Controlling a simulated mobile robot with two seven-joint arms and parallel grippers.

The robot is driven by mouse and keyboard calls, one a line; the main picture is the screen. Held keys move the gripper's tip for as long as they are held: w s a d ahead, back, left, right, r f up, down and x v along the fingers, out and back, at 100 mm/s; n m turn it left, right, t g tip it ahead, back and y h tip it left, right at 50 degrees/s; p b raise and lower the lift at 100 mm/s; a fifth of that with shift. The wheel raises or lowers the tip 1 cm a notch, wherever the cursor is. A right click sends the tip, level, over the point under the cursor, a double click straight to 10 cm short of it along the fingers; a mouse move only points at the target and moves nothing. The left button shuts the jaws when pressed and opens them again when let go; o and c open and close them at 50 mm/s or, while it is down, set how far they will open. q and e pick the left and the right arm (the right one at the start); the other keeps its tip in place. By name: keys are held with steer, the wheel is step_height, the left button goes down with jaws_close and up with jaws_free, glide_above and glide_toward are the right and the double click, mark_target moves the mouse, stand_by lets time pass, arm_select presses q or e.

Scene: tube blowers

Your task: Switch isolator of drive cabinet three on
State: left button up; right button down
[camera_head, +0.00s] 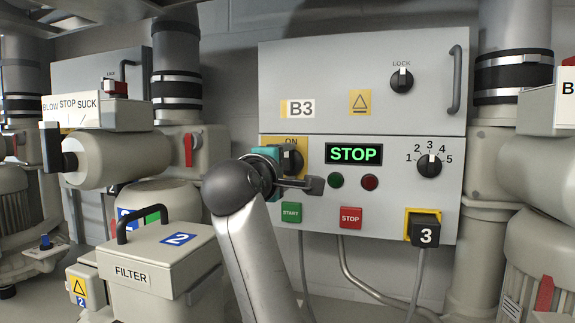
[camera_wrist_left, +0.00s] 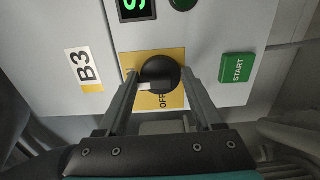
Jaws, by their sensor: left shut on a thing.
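In the left wrist view the knob (camera_wrist_left: 160,75) sits between the two fingers, with OFF readable on the plate (camera_wrist_left: 172,100). The knob's white mark points to the lower left there, seemingly between OFF and the mostly hidden ON. My left gripper (camera_head: 298,170) is shut on the knob, partly covering it in the head view. My right gripper is not in view.
A green STOP display (camera_head: 354,154), a selector dial (camera_head: 430,164), a green START button (camera_head: 291,214) and a red STOP button (camera_head: 350,217) share the panel. The B3 door (camera_head: 345,70) above has a LOCK knob and a handle. A filter box (camera_head: 160,255) stands lower left.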

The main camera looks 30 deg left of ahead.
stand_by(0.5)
arm_select(q)
steer(key=o, duration=1.4)
steer(key=shift+c, duration=0.2)
steer(key=b+v, duration=0.7)
steer(key=v, duration=0.8)
steer(key=shift+s, duration=0.15)
steer(key=shift+f, duration=0.1)
